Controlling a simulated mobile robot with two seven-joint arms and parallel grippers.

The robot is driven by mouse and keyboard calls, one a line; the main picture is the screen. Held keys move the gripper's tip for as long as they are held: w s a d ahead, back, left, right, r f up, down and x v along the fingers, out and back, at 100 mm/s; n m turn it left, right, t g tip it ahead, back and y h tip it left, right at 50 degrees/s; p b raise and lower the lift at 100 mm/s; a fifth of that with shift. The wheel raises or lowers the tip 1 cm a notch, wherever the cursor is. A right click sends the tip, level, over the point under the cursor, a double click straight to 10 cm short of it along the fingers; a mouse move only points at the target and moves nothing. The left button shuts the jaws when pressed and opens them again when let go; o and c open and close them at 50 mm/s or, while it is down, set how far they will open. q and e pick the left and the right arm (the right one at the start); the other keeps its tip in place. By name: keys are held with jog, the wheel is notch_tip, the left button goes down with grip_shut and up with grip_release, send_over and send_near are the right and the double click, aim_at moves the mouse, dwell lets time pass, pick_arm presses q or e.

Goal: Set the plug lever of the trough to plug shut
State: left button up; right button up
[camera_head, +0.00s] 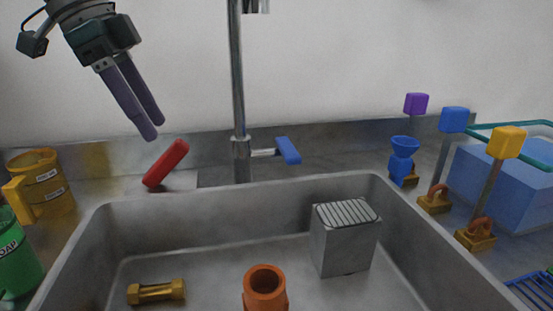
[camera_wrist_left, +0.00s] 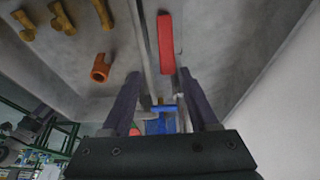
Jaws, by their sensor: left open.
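A red lever (camera_head: 166,164) stands tilted on the back rim of the grey trough (camera_head: 215,200), left of the tap; I take it as the plug lever. It also shows as a long red bar in the left wrist view (camera_wrist_left: 166,45). My left gripper (camera_head: 153,127) is open and empty, with its fingers pointing down just above and left of the lever's upper end in the head view. In the left wrist view, the bar lies ahead between the directions of the two fingers (camera_wrist_left: 158,73). I see no contact. My right gripper is not in view.
The tap pipe (camera_head: 237,90) with a blue handle (camera_head: 288,150) rises right of the lever. A yellow mug (camera_head: 45,183) and a green container (camera_head: 17,255) stand left. The trough holds a brass bolt (camera_head: 157,291), an orange tube (camera_head: 265,288) and a grey block (camera_head: 343,240).

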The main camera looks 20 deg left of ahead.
aim_at(183, 157)
pick_arm(q)
jog(key=shift+w+a+r, duration=0.3)
jog(key=shift+w+r, duration=0.05)
jog(key=shift+w, duration=0.25)
jog(key=shift+w+f, duration=0.15)
jog(key=shift+f, duration=0.05)
jog(key=b+x, duration=0.1)
jog(key=x, duration=0.8)
jog(key=shift+d+f, duration=0.15)
jog(key=shift+d, duration=0.1)
jog(key=shift+c, duration=0.2)
grip_shut()
